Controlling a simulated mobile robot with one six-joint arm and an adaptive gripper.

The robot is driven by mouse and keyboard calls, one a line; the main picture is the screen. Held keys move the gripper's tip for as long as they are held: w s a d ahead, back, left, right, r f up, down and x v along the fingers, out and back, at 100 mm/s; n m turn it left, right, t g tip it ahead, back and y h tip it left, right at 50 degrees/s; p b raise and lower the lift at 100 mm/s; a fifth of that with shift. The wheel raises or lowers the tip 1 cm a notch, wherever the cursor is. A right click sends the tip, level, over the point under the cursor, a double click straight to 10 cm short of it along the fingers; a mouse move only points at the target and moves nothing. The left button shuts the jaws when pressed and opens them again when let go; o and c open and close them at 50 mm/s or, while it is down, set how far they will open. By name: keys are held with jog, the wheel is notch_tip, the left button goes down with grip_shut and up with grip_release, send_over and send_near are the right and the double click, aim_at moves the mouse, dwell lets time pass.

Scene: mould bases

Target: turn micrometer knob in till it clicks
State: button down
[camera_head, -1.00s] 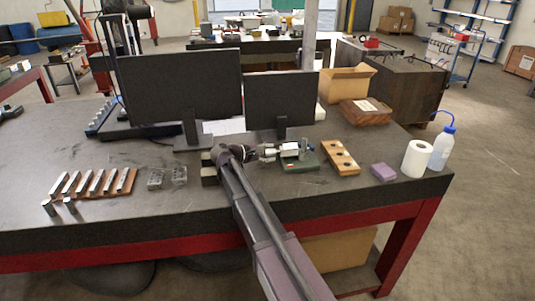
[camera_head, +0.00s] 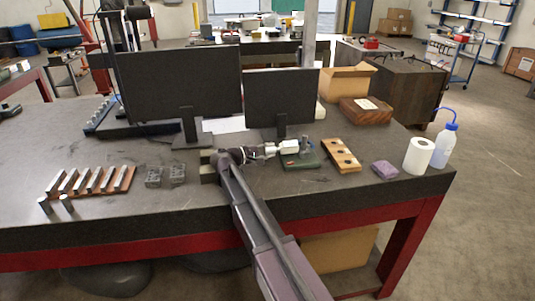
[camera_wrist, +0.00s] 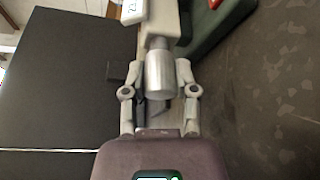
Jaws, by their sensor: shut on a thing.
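The micrometer (camera_head: 290,147) sits in a green stand (camera_head: 301,160) on the dark bench, lying level with its knob end toward the left. In the wrist view its silver knob (camera_wrist: 160,75) points down the picture, between the fingers. A white display housing (camera_wrist: 132,11) shows at the top edge. My gripper (camera_head: 270,151) reaches the knob from the left. In the wrist view my gripper (camera_wrist: 160,80) has one finger on each side of the knob and is shut on it. The exact contact of the pads is partly hidden, and the scale cannot be read.
Two dark monitors (camera_head: 180,97) stand behind the stand and my arm. A wooden block with holes (camera_head: 341,155) lies just right of the stand. Metal blocks (camera_head: 165,176) lie left.

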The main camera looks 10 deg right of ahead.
dwell(0.3)
jog(key=shift+c, duration=2)
grip_release()
